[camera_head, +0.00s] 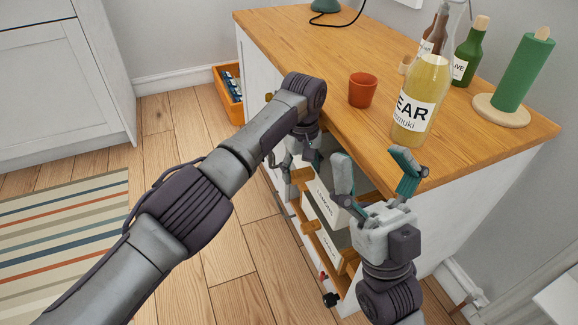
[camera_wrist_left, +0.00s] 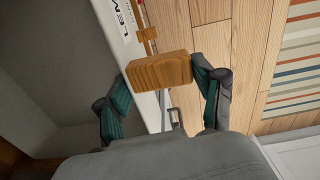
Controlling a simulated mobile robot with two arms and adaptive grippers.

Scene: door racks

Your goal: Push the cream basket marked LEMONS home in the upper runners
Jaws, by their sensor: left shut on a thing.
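The cream basket marked LEMONS (camera_head: 318,205) sits in the door rack under the counter in the head view, partly hidden by my arm and grippers. In the left wrist view its cream front (camera_wrist_left: 122,32) shows the letters "LEM", with a wooden handle (camera_wrist_left: 160,70) sticking out from it. My left gripper (camera_head: 303,160) is shut on this handle; its teal fingers stand on either side of it in the left wrist view (camera_wrist_left: 162,98). The runners cannot be made out clearly. My right gripper (camera_head: 374,172) is open and empty, in front of the counter edge.
A second cream basket (camera_head: 328,246) sits lower in the rack. On the wooden counter (camera_head: 300,45) stand a terracotta cup (camera_head: 362,90), a PEAR bottle (camera_head: 420,95), a green bottle (camera_head: 468,55) and a green roll on a stand (camera_head: 523,72).

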